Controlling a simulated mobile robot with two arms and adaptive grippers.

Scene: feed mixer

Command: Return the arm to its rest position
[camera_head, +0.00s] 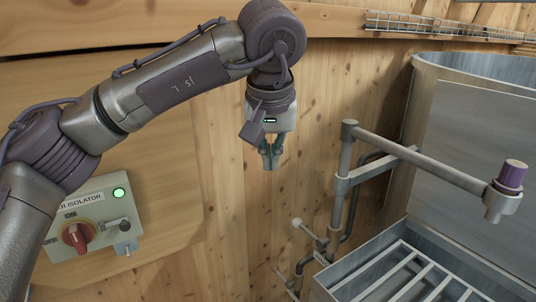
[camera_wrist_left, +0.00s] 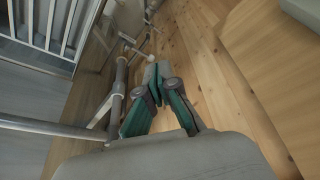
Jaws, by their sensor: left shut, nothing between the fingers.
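My left arm comes in from the left in the head view and bends downward at the upper middle. My left gripper (camera_head: 271,160) hangs from it, pointing down, in front of the wooden wall (camera_head: 225,190). Its fingers are shut and hold nothing. The left wrist view shows the same gripper (camera_wrist_left: 155,80) with its green-sided fingers brought together at the tips. The gripper is apart from the metal pipe frame to its right. My right gripper is not in view.
An isolator box (camera_head: 95,220) with a red rotary switch (camera_head: 77,236) and a lit green lamp stands at lower left, below my arm. A pipe arm (camera_head: 420,160) with a purple-capped end (camera_head: 512,176) juts right. A metal tank (camera_head: 470,130) and a barred grate (camera_head: 400,275) are at right.

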